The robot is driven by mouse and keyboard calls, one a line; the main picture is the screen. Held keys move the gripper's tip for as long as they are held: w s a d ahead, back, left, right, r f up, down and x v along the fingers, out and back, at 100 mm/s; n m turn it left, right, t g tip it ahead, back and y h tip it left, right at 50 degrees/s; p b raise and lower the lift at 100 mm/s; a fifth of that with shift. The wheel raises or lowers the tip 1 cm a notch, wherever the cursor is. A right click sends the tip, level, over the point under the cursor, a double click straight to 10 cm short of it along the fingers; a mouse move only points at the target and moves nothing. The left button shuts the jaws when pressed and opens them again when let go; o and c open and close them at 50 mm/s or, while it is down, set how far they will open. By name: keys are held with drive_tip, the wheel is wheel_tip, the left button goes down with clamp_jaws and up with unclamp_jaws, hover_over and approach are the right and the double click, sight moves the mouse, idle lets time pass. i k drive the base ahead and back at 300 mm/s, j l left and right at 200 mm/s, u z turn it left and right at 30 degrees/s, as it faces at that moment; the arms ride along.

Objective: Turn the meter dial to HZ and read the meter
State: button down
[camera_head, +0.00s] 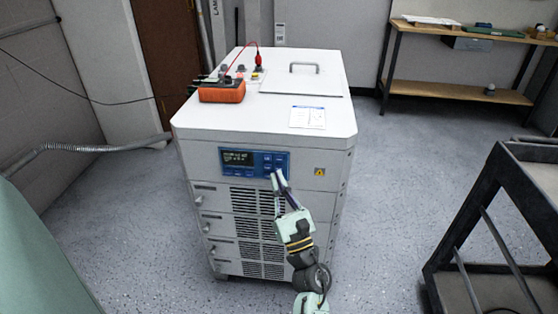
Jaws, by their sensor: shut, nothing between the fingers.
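An orange meter (222,92) lies on top of the white cabinet, toward its left front edge. Its dial and reading cannot be made out from here. A red lead (240,60) arches from near the meter to a red plug by the terminals (258,72) on the cabinet top. My gripper (275,176) is shut and empty. It is in front of the cabinet's blue control panel (250,170), over its right-hand part, well below the meter. Whether the fingertips touch the panel cannot be told.
The white cabinet (190,140) stands in the middle, with a handle (303,66) and a paper sheet (307,117) on top. A dark cart (490,180) is at right. A workbench (460,95) stands at the back right. A grey hose (90,148) runs left. Floor between cabinet and cart is clear.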

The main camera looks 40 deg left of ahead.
sight(228, 81)
drive_tip(key=u, duration=1.45)
